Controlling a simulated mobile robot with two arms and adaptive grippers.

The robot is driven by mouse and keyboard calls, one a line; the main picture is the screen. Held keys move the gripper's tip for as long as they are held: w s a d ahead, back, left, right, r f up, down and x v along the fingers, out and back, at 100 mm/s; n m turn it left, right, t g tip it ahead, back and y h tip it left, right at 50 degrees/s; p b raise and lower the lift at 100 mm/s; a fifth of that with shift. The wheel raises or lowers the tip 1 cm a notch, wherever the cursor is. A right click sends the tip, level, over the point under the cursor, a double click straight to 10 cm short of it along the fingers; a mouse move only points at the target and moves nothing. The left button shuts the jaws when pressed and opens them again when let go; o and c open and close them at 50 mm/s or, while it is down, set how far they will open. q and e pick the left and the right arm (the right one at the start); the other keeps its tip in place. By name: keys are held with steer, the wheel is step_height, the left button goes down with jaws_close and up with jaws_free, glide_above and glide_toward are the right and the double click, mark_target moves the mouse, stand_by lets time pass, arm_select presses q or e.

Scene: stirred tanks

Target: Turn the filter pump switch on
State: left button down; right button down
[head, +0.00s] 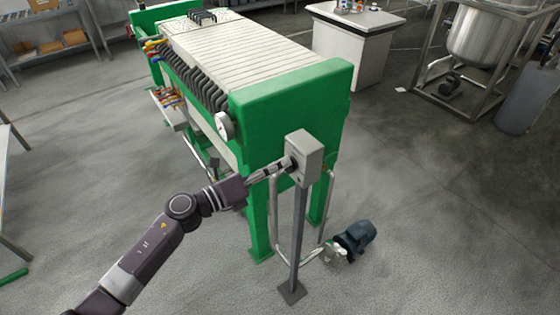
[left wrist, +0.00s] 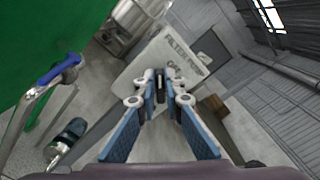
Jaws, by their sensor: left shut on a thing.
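The filter pump switch box (head: 304,158) is a grey box on a post in front of the green filter press. It also shows in the left wrist view (left wrist: 150,62), tilted, with "FILTER PUMP" lettering and a shorter, partly hidden word below. My left gripper (head: 286,165) reaches it from the left. In the left wrist view the fingertips (left wrist: 160,86) are closed on the dark switch knob (left wrist: 160,88) on the box's face. The fingers hide most of the knob, so its setting cannot be told. My right gripper is in neither view.
The grey post (head: 298,240) runs down to the floor beside pipes and a dark pump motor (head: 356,237). Open floor lies to the right.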

arm_select(q)
steer(key=shift+w+a+f+n+p, duration=0.1)
steer(key=shift+n+p, duration=0.4)
steer(key=shift+n, duration=0.9)
steer(key=shift+d+f+n+p, duration=0.1)
steer(key=shift+n+p, duration=0.35)
steer(key=shift+n, duration=0.95)
steer(key=shift+w+a+f+n+p, duration=0.1)
steer(key=shift+n+p, duration=0.4)
steer(key=shift+n, duration=0.9)
steer(key=c, duration=2)
jaws_free()
steer(key=shift+f, duration=0.1)
steer(key=shift+c, duration=0.2)
steer(key=shift+s, duration=0.1)
steer(key=v, duration=1.2)
